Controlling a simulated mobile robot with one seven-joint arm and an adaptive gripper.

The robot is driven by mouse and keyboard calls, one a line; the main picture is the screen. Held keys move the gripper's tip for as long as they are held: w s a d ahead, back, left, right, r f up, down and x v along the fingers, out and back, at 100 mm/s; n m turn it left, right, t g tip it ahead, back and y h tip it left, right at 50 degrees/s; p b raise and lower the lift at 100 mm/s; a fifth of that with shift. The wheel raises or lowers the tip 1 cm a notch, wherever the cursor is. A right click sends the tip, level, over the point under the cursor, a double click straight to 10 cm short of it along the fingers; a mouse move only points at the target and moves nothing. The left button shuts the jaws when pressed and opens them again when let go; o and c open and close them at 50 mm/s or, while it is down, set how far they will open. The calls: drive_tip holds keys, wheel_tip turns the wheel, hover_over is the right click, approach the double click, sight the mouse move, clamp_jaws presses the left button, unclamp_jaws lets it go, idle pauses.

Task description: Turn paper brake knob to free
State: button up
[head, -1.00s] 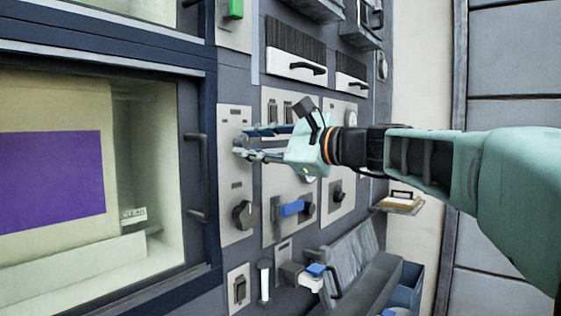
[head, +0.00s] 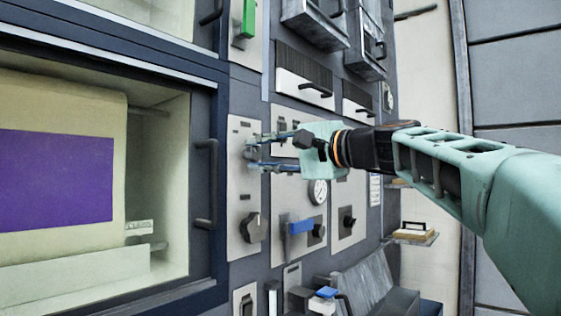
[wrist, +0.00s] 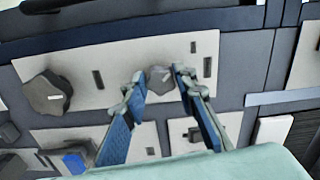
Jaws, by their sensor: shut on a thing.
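A small grey knob (head: 250,153) sits high on the pale narrow panel (head: 240,195) right of the glazed window. My gripper (head: 254,152) reaches in from the right with one finger above the knob and one below it, closed on it. No label is readable, and the fingers partly cover the upper knob.
A black door handle (head: 207,180) stands out left of my gripper. A green switch (head: 248,18) is above. A small shelf (head: 414,234) juts out right.

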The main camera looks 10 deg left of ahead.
idle(0.5)
drive_tip(key=o, duration=1.2)
drive_tip(key=shift+c, duration=0.2)
drive_tip(key=v, duration=0.7)
drive_tip(key=shift+d, duration=0.25)
drive_tip(key=shift+s, duration=0.1)
